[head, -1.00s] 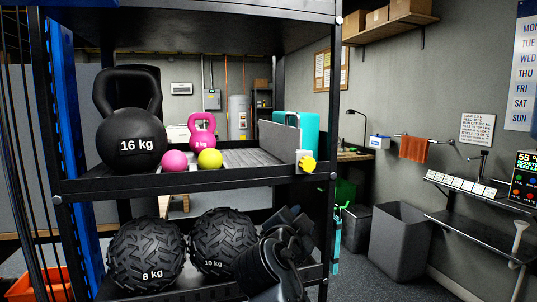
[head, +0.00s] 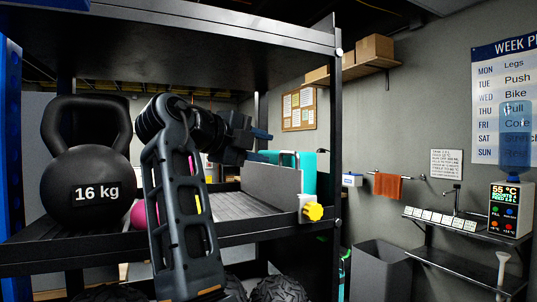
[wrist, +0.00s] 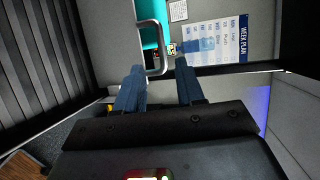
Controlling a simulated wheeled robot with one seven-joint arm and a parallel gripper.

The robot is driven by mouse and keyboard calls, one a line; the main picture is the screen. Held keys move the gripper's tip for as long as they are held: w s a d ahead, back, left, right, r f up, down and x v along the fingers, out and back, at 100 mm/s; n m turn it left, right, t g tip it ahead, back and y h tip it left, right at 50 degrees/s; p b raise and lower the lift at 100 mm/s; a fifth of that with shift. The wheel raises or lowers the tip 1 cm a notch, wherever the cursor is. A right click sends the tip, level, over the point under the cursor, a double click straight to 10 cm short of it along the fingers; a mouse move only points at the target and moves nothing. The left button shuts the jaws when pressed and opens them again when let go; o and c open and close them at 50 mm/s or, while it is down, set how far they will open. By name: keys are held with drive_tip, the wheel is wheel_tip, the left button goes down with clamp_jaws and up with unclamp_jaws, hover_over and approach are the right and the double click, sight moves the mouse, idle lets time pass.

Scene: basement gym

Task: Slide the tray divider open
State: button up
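The tray divider (head: 272,185) is a grey upright panel at the right of the rack's middle shelf. A thin handle loop shows at its top, beside a teal thing (head: 308,165). In the wrist view the divider's grey face (wrist: 100,45) is at upper left and the U-shaped handle (wrist: 163,52) is ahead of my fingers. My gripper (head: 264,146) is above the divider's left part, fingers pointing right. The wrist view shows its two blue fingers (wrist: 158,82) apart with nothing between them. The handle's near end is close to the fingertips; contact cannot be told.
A 16 kg kettlebell (head: 93,180) stands at the shelf's left. A pink ball (head: 138,214) is partly hidden by my arm. A rack post (head: 336,140) stands to the right; another shelf is above.

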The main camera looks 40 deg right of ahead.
sight(286, 153)
drive_tip(key=p+x, duration=0.2)
drive_tip(key=x, duration=0.4)
drive_tip(key=shift+d+r, duration=0.15)
drive_tip(key=shift+d, duration=0.15)
drive_tip(key=shift+w+d+f, duration=0.1)
drive_tip(key=shift+d+f, duration=0.1)
drive_tip(key=shift+d, duration=0.4)
drive_tip(key=shift+c, duration=0.5)
clamp_jaws()
